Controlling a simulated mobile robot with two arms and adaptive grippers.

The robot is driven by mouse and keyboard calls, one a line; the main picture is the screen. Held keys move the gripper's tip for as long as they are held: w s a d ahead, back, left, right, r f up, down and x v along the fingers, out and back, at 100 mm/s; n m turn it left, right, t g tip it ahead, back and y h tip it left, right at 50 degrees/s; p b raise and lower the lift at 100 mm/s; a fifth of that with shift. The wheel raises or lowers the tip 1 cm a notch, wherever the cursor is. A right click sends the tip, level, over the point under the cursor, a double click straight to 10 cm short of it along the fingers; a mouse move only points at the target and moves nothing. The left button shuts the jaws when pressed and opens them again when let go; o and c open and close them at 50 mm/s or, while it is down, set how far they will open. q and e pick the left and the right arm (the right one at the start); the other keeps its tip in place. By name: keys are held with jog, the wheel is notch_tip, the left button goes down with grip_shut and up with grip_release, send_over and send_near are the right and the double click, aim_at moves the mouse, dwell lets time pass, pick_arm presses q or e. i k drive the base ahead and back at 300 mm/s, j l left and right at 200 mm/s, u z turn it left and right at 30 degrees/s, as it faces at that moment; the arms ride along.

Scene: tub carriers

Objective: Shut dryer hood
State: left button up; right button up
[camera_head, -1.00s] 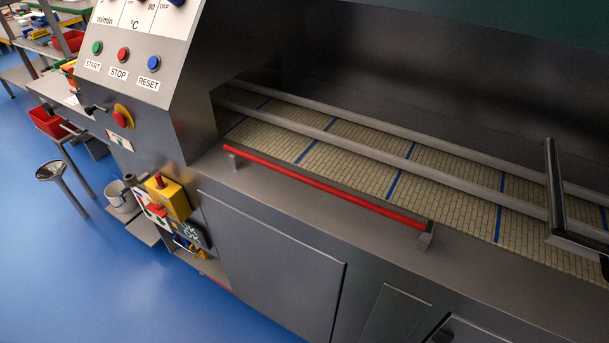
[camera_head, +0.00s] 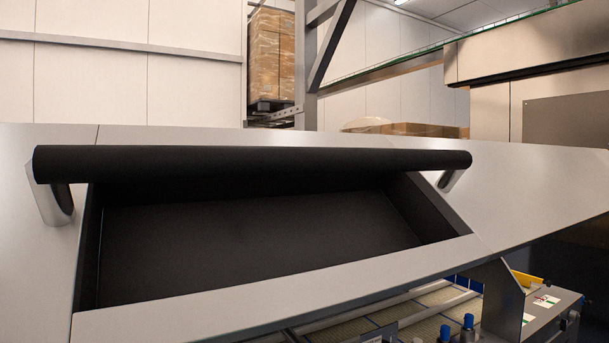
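The dryer hood (camera_head: 530,190) fills the middle of the head view as a light grey sloping panel. A thick black handle bar (camera_head: 250,165) runs across it on two metal brackets, in front of a dark recess (camera_head: 250,240). Below the hood's lower edge, part of the tan conveyor belt (camera_head: 435,300) with blue lines shows, so the hood stands open there. Neither of my grippers is in view.
Behind the hood are white wall panels (camera_head: 130,90), a grey steel frame (camera_head: 307,60) and a wrapped pallet load (camera_head: 271,55).

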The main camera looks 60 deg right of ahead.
aim_at(208, 234)
jog(key=k+l, duration=0.75)
jog(key=l, duration=0.2)
